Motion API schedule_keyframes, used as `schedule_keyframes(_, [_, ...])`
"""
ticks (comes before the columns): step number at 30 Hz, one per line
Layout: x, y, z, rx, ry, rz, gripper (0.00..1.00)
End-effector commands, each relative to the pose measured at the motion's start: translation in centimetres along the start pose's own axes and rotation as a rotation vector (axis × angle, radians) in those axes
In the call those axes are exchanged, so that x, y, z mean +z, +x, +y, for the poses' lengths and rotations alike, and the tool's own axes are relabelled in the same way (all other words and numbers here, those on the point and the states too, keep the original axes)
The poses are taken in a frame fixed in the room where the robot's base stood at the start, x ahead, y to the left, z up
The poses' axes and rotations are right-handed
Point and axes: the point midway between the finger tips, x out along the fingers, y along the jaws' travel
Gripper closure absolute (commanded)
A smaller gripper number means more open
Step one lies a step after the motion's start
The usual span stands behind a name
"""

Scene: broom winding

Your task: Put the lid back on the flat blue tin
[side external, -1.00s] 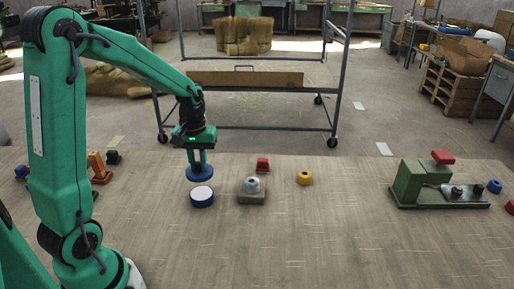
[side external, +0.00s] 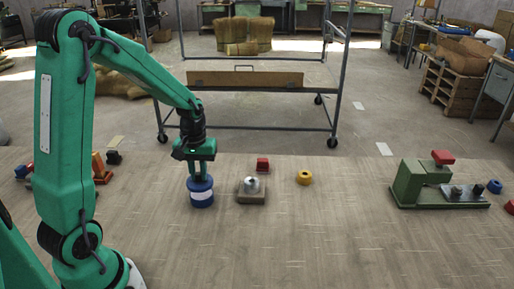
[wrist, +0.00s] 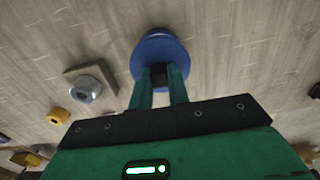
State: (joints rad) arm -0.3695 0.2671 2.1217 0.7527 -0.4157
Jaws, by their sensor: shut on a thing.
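The flat blue tin (side external: 202,202) stands on the table below my gripper (side external: 200,177). My gripper points down and is shut on the blue lid (side external: 199,184), holding it by the top. The lid is level and lined up over the tin, with a thin pale band between them; I cannot tell whether it is fully seated.
A metal knob on a square block (side external: 251,188) stands just right of the tin. Behind it are a red block (side external: 263,164) and a yellow ring (side external: 304,177). A green device (side external: 425,185) stands far right. The front of the table is clear.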

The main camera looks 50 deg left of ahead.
Motion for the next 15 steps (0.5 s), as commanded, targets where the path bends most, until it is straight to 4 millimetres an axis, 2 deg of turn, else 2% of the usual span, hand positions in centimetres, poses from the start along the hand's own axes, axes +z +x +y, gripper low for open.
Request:
schedule_keyframes(9, [0.0,2.1,0.0,-0.001,0.000,-0.002,1.00])
schedule_keyframes(15, [0.0,2.7,0.0,0.000,0.000,0.000,1.00])
